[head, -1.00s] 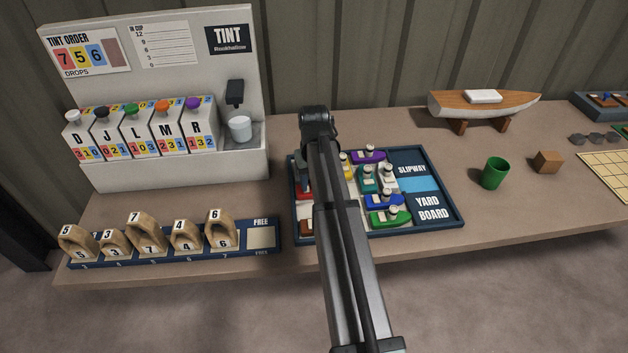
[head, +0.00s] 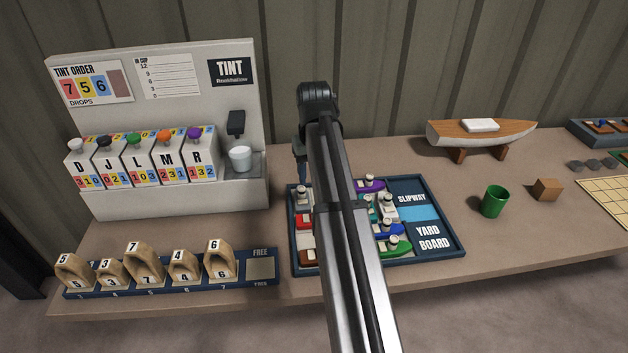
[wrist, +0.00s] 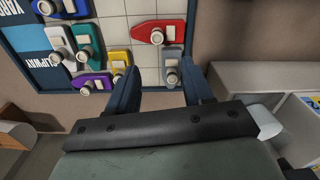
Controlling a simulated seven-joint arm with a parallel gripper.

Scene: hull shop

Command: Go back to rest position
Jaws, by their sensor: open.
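My gripper (wrist: 165,88) shows in the wrist view with its two fingers apart and nothing between them. In the head view my arm crosses the middle of the picture, and the gripper (head: 301,170) hangs above the far left part of the yard board (head: 440,258). The board holds several small boats. A red boat (wrist: 160,33) and a grey boat (wrist: 172,65) lie beyond the fingertips in the wrist view. A purple boat (wrist: 93,83) and a yellow boat (wrist: 117,60) lie to their left. My arm hides part of the board in the head view.
The tint machine (head: 90,205) with a white cup (head: 240,158) stands at left. A numbered rack (head: 262,268) of wooden pieces is in front of it. The bench between board and green cup is clear.

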